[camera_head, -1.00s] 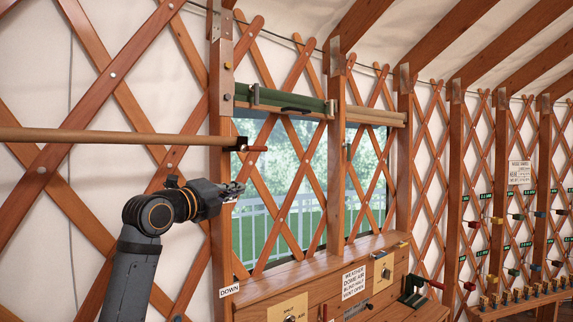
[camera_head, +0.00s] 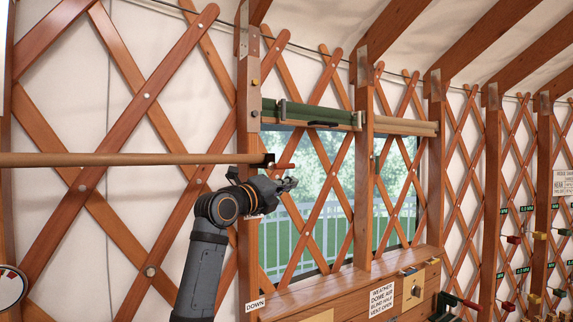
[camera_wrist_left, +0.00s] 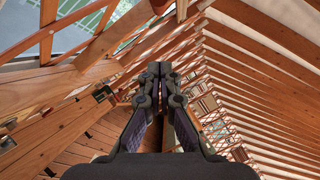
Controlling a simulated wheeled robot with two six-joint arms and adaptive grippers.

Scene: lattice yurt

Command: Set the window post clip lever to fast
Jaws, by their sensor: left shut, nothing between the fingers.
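A black clip (camera_head: 268,160) with a short red-brown lever handle (camera_head: 286,166) sits on the window post (camera_head: 249,110) in the head view. The handle points right, nearly level. A long wooden pole (camera_head: 120,160) reaches the clip from the left. My left gripper (camera_head: 291,183) is shut and empty, just below the handle in the picture; I cannot tell whether they touch. Its closed fingers (camera_wrist_left: 158,72) also show in the left wrist view. I cannot make out the clip lever there. A "DOWN" label (camera_head: 255,304) is low on the post. My right gripper is not in view.
A rolled green blind (camera_head: 300,112) hangs above the window. A wooden cabinet (camera_head: 350,285) with a weather sign (camera_head: 381,298) stands below it. Lattice wall (camera_head: 120,100) lies behind my left arm. Racks of small coloured levers (camera_head: 513,240) are at the far right.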

